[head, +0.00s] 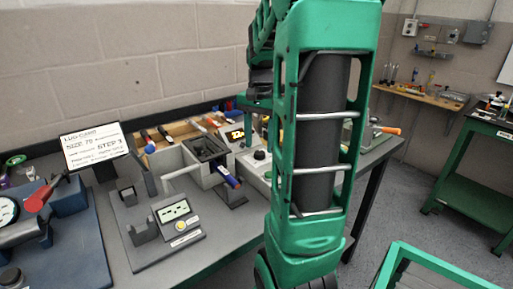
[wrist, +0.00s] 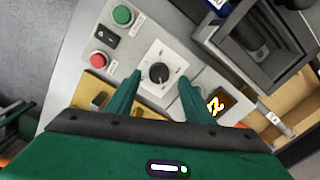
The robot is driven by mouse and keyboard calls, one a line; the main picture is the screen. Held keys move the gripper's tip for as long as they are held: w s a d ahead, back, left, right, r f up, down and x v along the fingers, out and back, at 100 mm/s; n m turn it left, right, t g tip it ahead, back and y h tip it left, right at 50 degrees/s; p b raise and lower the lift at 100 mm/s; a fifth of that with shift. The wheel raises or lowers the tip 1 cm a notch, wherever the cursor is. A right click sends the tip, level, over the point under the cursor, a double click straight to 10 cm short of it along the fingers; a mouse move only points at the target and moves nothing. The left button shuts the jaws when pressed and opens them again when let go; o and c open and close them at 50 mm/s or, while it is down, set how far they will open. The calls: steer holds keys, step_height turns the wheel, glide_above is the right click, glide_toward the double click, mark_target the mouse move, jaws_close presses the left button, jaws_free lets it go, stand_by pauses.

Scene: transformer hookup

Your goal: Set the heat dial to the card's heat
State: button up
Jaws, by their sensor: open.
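The heat dial is a black round knob (wrist: 159,72) on a white square plate, on a grey control box (wrist: 82,80). In the head view the dial (head: 259,154) shows small, left of my arm. My gripper (wrist: 157,78) is open in the wrist view, with its green fingers on either side of the dial's lower part in the picture; I cannot tell whether they touch it. In the head view my gripper is hidden behind my arm. The card (head: 95,145) stands at the left, reading "LUG CARD", "SIZE 70" and "STEP 3"; its smaller lines are too blurred to read.
The control box has a green button (wrist: 122,15), a red button (wrist: 97,59), a black switch (wrist: 106,36) and a lit orange display (wrist: 214,104). A dark square pot (wrist: 262,38) stands beside it. A tool tray (head: 182,131) lies behind; a gauge device (head: 180,219) stands in front.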

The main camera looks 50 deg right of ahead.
mark_target(259, 152)
step_height(259, 152, up, 8)
steer(key=shift+r, duration=0.15)
stand_by(0.6)
